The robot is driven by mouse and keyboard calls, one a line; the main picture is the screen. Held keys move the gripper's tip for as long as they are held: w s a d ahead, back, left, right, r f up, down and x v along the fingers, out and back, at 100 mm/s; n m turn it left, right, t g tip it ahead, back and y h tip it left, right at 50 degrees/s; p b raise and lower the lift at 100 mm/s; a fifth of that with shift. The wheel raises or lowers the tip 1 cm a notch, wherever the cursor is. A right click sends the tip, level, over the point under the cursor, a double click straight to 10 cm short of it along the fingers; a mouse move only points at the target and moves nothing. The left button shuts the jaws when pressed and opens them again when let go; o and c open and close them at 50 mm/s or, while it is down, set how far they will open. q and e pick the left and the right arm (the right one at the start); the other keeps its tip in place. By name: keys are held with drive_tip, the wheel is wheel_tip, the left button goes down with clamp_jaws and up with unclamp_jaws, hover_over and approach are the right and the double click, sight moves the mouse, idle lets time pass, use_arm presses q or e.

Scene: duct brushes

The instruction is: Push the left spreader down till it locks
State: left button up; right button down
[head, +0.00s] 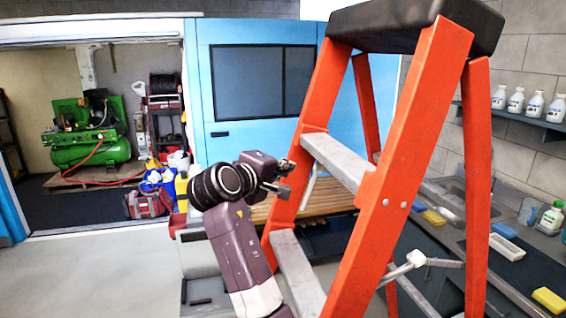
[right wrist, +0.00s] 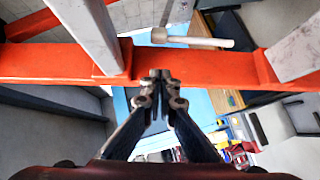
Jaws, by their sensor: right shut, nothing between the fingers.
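An orange stepladder (head: 425,120) with pale steps and a black top stands open. The left spreader (head: 309,187) is a thin pale bar, partly hidden behind the left front rail. The other spreader (head: 425,260) shows lower right as pale bars meeting at a white joint. My right gripper (head: 284,180) is shut and empty, beside the left front rail. In the right wrist view my right gripper (right wrist: 160,80) points at the orange rail (right wrist: 200,66), and a pale spreader bar (right wrist: 195,41) shows beyond it. I cannot tell whether the fingertips touch the rail. My left gripper is not in view.
A dark counter (head: 515,262) with sponges and bottles runs along the right. A wooden-topped bench (head: 330,203) stands behind the ladder. A green compressor (head: 88,140) is at the back left. The floor (head: 90,275) at the left is clear.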

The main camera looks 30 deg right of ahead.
drive_tip(key=p, duration=0.3)
approach(314, 167)
drive_tip(key=w+d, duration=0.3)
drive_tip(key=shift+w+d+f, duration=0.2)
drive_tip(key=shift+w+d, duration=0.05)
drive_tip(key=shift+s+d+f+p, duration=0.2)
drive_tip(key=shift+d+f+p, duration=0.2)
drive_tip(key=shift+d, duration=0.25)
